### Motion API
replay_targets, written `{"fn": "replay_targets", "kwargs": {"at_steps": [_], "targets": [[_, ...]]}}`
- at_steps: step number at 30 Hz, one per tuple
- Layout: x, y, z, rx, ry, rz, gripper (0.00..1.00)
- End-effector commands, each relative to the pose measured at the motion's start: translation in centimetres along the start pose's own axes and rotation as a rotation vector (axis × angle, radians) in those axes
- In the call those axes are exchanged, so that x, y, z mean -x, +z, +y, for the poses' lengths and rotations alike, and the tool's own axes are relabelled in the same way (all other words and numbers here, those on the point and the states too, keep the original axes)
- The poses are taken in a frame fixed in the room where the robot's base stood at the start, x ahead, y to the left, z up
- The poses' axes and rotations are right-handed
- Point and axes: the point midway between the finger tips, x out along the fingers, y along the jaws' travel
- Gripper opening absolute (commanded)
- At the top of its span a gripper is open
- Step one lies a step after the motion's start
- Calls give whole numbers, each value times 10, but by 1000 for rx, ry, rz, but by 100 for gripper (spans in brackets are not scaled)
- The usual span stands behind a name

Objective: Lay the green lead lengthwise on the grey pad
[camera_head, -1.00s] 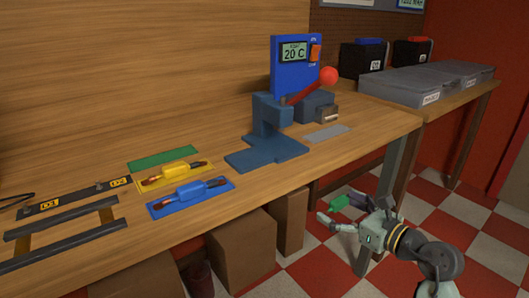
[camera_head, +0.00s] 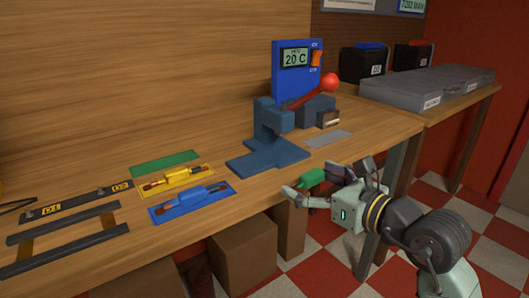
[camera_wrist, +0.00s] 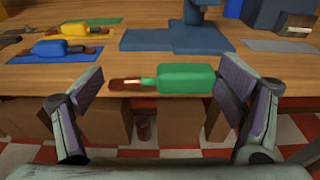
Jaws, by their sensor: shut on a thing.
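The green lead, a green block with a brown-copper end, is in my gripper (camera_head: 325,184). In the wrist view the lead (camera_wrist: 186,79) lies crosswise between my two fingers, copper end to the left, green end at the right finger. The head view shows the green block (camera_head: 312,178) at the bench's front edge, partly hidden by the gripper. The grey pad (camera_head: 327,138) lies flat and bare on the bench, right of the blue press. It also shows at the right of the wrist view (camera_wrist: 277,45), beyond the lead.
The blue press (camera_head: 268,155) with its red-knobbed lever stands left of the pad. A yellow lead (camera_head: 182,177) and a blue lead (camera_head: 193,197) lie on matching pads, and a green pad (camera_head: 165,162) is bare. Dark rails (camera_head: 65,240) lie at the left.

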Motion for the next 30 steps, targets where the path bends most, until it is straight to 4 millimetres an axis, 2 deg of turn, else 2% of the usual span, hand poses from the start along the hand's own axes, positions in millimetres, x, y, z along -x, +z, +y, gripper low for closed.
{"fn": "replay_targets", "kwargs": {"at_steps": [6, 12, 15, 20, 27, 30], "targets": [[-58, 14, 2, 0, 7, 2, 55], [-104, 20, 1, 0, 4, 2, 55], [-117, 20, 1, 1, 3, 1, 55], [-127, 20, 0, 0, 1, 1, 55], [-158, 27, 1, -2, 2, 1, 55], [-163, 23, 0, 0, 1, 1, 55]]}}
